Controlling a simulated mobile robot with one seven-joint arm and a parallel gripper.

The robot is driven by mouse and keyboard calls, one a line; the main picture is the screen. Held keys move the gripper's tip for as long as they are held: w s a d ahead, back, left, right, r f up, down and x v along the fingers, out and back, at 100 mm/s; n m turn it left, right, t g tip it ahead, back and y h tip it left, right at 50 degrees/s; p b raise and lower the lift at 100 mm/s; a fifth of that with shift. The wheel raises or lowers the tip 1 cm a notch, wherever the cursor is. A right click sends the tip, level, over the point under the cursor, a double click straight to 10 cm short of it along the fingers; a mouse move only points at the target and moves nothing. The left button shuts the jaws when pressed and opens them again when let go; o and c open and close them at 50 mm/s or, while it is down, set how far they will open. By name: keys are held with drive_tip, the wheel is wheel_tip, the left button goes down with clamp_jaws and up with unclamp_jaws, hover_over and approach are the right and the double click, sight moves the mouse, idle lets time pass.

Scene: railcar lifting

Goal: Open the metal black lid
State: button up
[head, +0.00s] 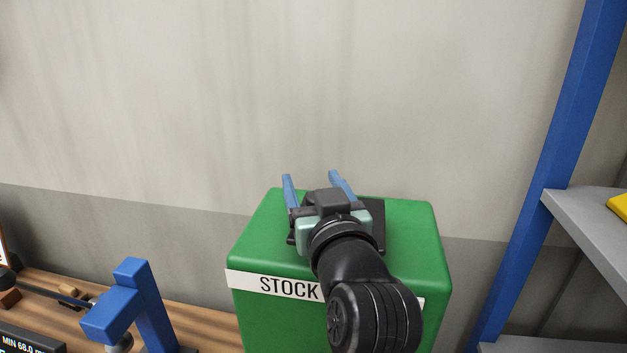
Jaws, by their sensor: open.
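The black lid (375,226) lies on top of a green box (412,232) with a white label reading "STOCK" on its front. My gripper (313,178) is over the lid in the head view, with its two blue fingers spread apart and pointing toward the wall. Nothing shows between the fingers. My wrist and arm hide most of the lid and part of the label. I cannot tell whether the fingers touch the lid, and no handle on it is visible.
A grey wall (180,100) stands behind the box. A blue shelf post (545,170) with grey shelves (592,222) is at the right. At the lower left a wooden bench (190,318) holds a blue fixture (130,300) and a display (30,341).

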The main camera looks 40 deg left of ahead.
clamp_jaws()
idle(1.4)
